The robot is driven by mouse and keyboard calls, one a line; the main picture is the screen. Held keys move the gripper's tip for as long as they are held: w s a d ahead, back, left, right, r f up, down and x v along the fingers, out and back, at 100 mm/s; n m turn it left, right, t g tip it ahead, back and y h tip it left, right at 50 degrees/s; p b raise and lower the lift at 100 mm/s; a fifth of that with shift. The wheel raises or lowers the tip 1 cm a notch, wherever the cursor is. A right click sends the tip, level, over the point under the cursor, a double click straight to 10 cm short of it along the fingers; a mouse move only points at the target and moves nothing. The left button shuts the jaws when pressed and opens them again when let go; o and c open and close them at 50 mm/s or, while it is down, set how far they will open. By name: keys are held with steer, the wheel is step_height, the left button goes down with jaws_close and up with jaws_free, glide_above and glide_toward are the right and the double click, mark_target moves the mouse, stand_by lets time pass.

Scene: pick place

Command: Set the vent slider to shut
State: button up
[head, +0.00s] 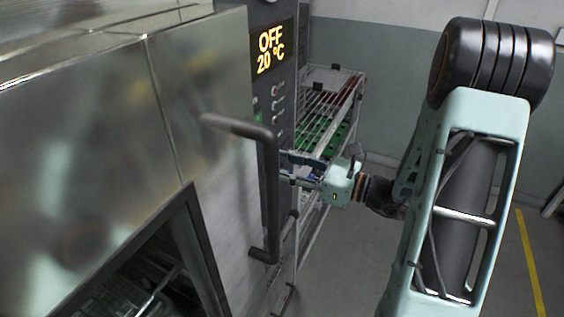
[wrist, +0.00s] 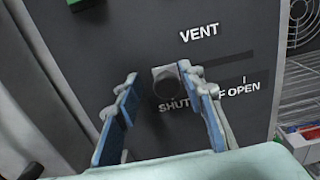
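The vent slider's dark knob (wrist: 167,84) sits on a pale square plate on the dark control panel (wrist: 105,35). It stands near the left end of its slot, above the word SHUT; the slot runs right towards OPEN. The middle label is partly hidden by a finger. My gripper (wrist: 158,76) is open, with one blue-padded finger on each side of the knob. The right finger is closer to the knob; I cannot tell whether it touches. In the head view my gripper (head: 284,165) is at the panel, and the slider is hidden there.
A large dark door handle (head: 268,190) stands out just left of my gripper. The oven's steel door (head: 90,130) fills the left. A wire rack (head: 345,95) with green and red items stands behind. The display (head: 271,48) reads OFF, 20 °C. Open floor (head: 350,265) lies below.

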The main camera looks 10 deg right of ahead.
steer(key=shift+d, duration=0.15)
steer(key=shift+s+d, duration=0.1)
steer(key=shift+d, duration=0.2)
steer(key=v, duration=1.1)
